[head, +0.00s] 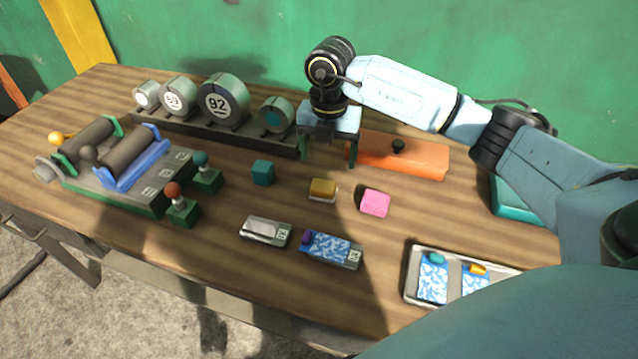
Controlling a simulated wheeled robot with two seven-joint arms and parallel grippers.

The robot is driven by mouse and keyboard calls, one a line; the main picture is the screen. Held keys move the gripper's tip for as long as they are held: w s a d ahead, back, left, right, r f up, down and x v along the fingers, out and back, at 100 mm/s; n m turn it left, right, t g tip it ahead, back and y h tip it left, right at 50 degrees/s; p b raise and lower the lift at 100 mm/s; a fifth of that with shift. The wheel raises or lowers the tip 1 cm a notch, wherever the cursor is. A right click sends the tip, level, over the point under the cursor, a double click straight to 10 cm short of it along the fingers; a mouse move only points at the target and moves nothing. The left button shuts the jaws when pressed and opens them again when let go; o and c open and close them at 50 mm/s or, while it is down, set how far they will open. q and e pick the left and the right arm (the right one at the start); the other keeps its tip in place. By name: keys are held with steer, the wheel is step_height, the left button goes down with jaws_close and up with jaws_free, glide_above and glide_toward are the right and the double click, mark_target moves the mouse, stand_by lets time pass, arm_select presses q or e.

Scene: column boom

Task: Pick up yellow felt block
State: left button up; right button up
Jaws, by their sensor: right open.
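The yellow felt block (323,188) has a yellow top and a pale lower part. It lies on the wooden table (290,284) near the middle, between a teal cube (263,172) and a pink block (375,203). My right gripper (329,161) comes in from the right and points down with its two dark green fingers apart. It appears just behind the yellow block in the picture and holds nothing. I cannot tell its exact height above the table. My left gripper is not in view.
An orange tray (425,160) with a black knob lies right of my gripper. A rack of round dials (224,98) stands behind on the left, and a roller device (128,160) at left. Two small plates (265,231) and a metal tray (412,275) lie in front.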

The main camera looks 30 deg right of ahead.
mark_target(324, 182)
step_height(324, 182, down, 4)
steer(key=shift+w+f, duration=0.15)
steer(key=shift+f, duration=0.35)
steer(key=f, duration=0.3)
steer(key=shift+w+a+f+b, duration=0.1)
steer(key=shift+w+f+b, duration=0.2)
steer(key=shift+f, duration=0.35)
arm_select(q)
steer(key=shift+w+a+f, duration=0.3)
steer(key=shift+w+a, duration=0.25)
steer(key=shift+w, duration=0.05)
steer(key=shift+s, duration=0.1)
